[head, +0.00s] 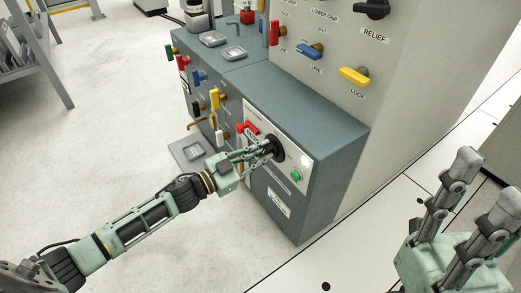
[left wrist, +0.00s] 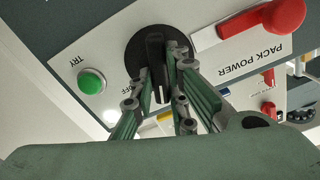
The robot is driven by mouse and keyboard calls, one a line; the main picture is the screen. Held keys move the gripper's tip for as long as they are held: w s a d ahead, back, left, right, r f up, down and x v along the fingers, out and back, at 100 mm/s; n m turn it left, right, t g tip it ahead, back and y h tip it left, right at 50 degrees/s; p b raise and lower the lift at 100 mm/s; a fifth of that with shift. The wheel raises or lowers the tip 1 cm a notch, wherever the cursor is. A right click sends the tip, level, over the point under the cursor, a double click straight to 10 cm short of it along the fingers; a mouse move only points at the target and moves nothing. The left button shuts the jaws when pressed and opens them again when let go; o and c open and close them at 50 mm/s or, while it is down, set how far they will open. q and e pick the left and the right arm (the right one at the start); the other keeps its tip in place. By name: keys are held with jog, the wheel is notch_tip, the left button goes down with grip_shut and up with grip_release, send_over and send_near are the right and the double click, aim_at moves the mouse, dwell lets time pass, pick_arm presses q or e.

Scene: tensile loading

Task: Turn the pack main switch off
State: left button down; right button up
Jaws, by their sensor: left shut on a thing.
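A black rotary switch (head: 275,147) sits on the pale front panel of the grey-blue cabinet. It is large in the left wrist view (left wrist: 155,60), with its bar upright in that picture and a partly hidden "OFF" label beside it. My left gripper (head: 263,152) is shut on the switch's bar, with one finger on each side; the fingers also show in the left wrist view (left wrist: 160,97). A red handle (left wrist: 284,16) is on the same panel beside the words "PACK POWER". My right gripper (head: 489,178) is open and empty at the right, away from the cabinet.
A green button (left wrist: 91,81) marked "TRY" is on the other side of the switch from the red handle. Coloured levers (head: 214,98) stick out to the left of the panel. A taller panel with a yellow lever (head: 354,76) stands behind.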

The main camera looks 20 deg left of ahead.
pick_arm(q)
jog(key=m+p, duration=0.1)
jog(key=m, duration=0.2)
jog(key=shift+s+d+m, duration=0.1)
jog(key=shift+m, duration=0.3)
jog(key=m+p, duration=0.1)
jog(key=m, duration=0.2)
jog(key=shift+f+m, duration=0.15)
jog(key=shift+m, duration=0.25)
jog(key=shift+s+d+f+m+b, duration=0.1)
jog(key=shift+f+m+b, duration=0.05)
jog(key=shift+m, duration=1.4)
jog(key=shift+s+d+f+m+b, duration=0.1)
jog(key=shift+m+b, duration=0.05)
jog(key=shift+m, duration=1.4)
jog(key=c, duration=1.7)
grip_release()
jog(key=shift+w+a, duration=0.1)
